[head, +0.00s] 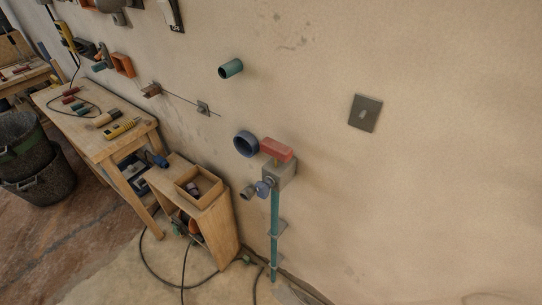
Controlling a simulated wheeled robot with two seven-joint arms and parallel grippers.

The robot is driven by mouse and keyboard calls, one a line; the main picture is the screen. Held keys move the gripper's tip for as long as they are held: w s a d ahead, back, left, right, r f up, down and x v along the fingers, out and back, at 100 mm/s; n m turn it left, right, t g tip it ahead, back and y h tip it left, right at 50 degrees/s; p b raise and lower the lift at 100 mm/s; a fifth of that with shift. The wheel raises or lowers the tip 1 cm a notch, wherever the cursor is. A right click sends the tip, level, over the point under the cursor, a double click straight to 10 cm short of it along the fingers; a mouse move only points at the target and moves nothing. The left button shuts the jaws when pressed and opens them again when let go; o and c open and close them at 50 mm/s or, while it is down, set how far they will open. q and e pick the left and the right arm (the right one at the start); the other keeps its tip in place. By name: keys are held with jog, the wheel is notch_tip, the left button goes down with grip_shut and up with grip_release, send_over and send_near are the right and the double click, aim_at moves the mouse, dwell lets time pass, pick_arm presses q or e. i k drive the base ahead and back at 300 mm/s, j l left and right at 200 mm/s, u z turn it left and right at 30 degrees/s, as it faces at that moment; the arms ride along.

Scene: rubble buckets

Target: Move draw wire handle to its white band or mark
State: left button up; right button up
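A thin dark wire (180,98) runs along the wall, sloping down to the right. A small brown block or bracket (151,90) is at its left end, and a small grey plate (203,107) sits on it near the right end. I cannot tell which part is the draw wire handle, and no white band or mark can be made out. A red block (277,149) sits on a grey box on top of a teal pipe (274,225) on the wall; a blue ring (246,144) is beside it. Neither of my grippers is in view.
A small wooden cabinet (219,222) with an open box (184,187) stands against the wall. Cables (182,272) lie on the floor. The wall right of the pipe is mostly bare.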

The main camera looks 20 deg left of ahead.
aim_at(283, 152)
jog(key=l+u, duration=0.1)
jog(key=l, duration=1.6)
